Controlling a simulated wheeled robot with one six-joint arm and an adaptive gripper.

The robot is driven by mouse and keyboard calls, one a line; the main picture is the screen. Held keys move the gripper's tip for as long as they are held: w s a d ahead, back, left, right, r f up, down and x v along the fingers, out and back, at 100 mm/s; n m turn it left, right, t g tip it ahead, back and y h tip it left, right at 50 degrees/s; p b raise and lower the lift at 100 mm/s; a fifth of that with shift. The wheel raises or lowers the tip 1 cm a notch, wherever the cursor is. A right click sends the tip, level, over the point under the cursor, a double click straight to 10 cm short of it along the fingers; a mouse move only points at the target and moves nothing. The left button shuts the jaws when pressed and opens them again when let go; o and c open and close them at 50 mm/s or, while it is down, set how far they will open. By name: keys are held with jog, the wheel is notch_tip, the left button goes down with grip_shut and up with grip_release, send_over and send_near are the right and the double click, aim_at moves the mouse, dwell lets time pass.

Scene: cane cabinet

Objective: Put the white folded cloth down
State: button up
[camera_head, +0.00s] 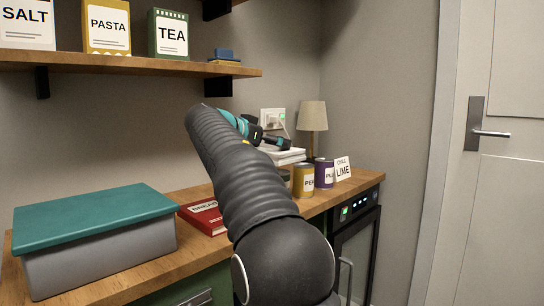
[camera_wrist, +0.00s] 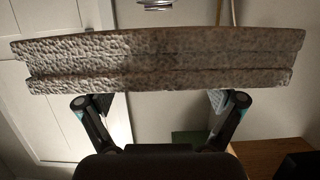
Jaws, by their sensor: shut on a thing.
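The white folded cloth (camera_head: 287,157) shows in the head view as a flat layered stack, below and partly behind the end of my gripper (camera_head: 280,142). My arm hides part of it. In the wrist view the cloth (camera_wrist: 160,60) spans the top of the picture as a thick, rough-textured, layered slab in shadow. My gripper (camera_wrist: 160,95) has its two fingers well apart, both reaching the cloth's near edge, and it is shut on the cloth. I cannot tell whether the cloth touches the counter.
A red book (camera_head: 205,217) and a teal-lidded box (camera_head: 95,240) lie left. A shelf (camera_head: 130,65) hangs above.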

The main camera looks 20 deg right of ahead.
aim_at(272, 155)
jog(key=shift+f+b, duration=0.4)
jog(key=shift+f, duration=1.35)
jog(key=shift+f, duration=0.15)
jog(key=o, duration=0.9)
jog(key=shift+o, duration=0.2)
jog(key=v, duration=1.3)
jog(key=shift+a, duration=0.35)
jog(key=shift+s, duration=0.1)
